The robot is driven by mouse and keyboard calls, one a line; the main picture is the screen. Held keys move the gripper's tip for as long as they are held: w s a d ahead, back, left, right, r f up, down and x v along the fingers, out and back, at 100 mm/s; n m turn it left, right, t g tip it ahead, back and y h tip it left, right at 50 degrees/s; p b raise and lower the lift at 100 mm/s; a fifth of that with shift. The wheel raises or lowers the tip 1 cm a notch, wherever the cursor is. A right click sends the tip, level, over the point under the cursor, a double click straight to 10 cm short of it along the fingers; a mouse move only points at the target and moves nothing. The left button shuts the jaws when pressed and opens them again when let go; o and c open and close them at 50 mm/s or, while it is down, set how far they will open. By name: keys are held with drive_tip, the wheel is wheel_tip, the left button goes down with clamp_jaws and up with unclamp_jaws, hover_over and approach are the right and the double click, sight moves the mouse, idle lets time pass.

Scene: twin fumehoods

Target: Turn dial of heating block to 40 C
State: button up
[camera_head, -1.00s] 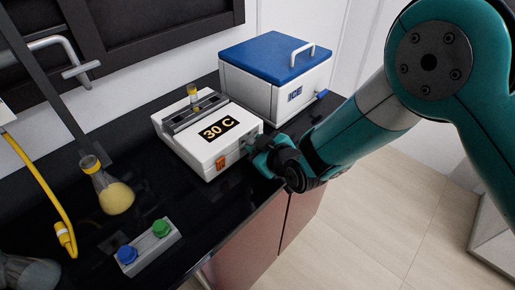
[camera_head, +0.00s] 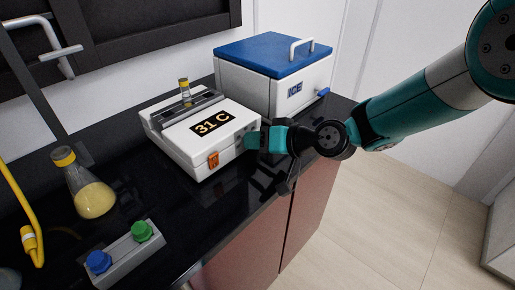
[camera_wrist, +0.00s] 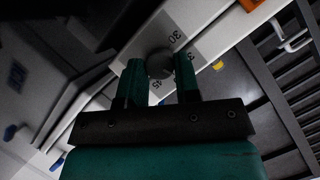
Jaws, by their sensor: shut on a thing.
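The white heating block (camera_head: 180,147) stands on the black bench, and its display (camera_head: 212,123) reads 31 C. An orange switch (camera_head: 213,159) is on its front face. My gripper (camera_head: 255,139) is at the right end of that face. In the wrist view my gripper (camera_wrist: 160,78) is shut on the grey round dial (camera_wrist: 159,64), one finger on each side. Scale marks such as 30 and 45 show beside the dial on a grey plate. The dial is hidden behind my gripper in the head view.
A white ICE box (camera_head: 262,88) with a blue lid stands behind and right of the block. A flask (camera_head: 92,198) with yellow liquid and a rack (camera_head: 125,255) with blue and green caps are at the left. A vial (camera_head: 185,92) stands in the block.

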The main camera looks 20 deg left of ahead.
drive_tip(key=shift+d+f+m+g+y+b, duration=0.1)
drive_tip(key=shift+f+m+g+y+b, duration=0.1)
drive_tip(key=shift+m+g+y+b, duration=0.3)
drive_tip(key=shift+f+m+g+y+b, duration=0.1)
drive_tip(key=shift+f+m+g+b, duration=0.1)
drive_tip(key=shift+m+b, duration=0.45)
drive_tip(key=shift+m, duration=0.35)
drive_tip(key=o, duration=0.9)
drive_tip(key=shift+r, duration=0.2)
drive_tip(key=shift+w+d+r, duration=0.1)
drive_tip(key=shift+d+r, duration=0.05)
drive_tip(key=shift+d, duration=0.25)
drive_tip(key=b+v, duration=0.2)
drive_tip(key=v, duration=1.4)
drive_tip(key=shift+d, duration=0.3)
